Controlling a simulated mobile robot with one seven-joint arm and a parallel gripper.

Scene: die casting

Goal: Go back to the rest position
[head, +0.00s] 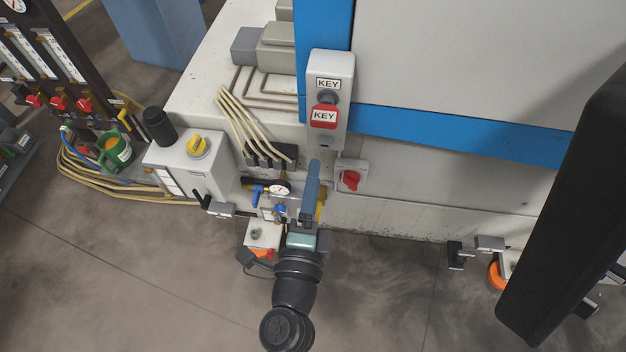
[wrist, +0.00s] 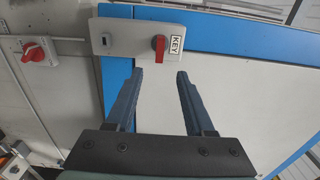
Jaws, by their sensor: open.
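My gripper (head: 314,170) points up toward the machine front in the head view, seen nearly edge-on. In the wrist view my gripper (wrist: 160,73) has its two dark fingers well apart, with nothing between them. A pale key switch box (head: 330,64) with two KEY labels stands just beyond the fingertips in the head view. In the wrist view the box (wrist: 128,41) lies across the top, with a red key tag (wrist: 159,48) just ahead of the gap between the fingers. The fingertips look apart from the box.
A red rotary switch (head: 350,181) sits right of my gripper on the machine, and a gauge (head: 281,189) with valves to its left. Bare floor (head: 130,270) lies in front.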

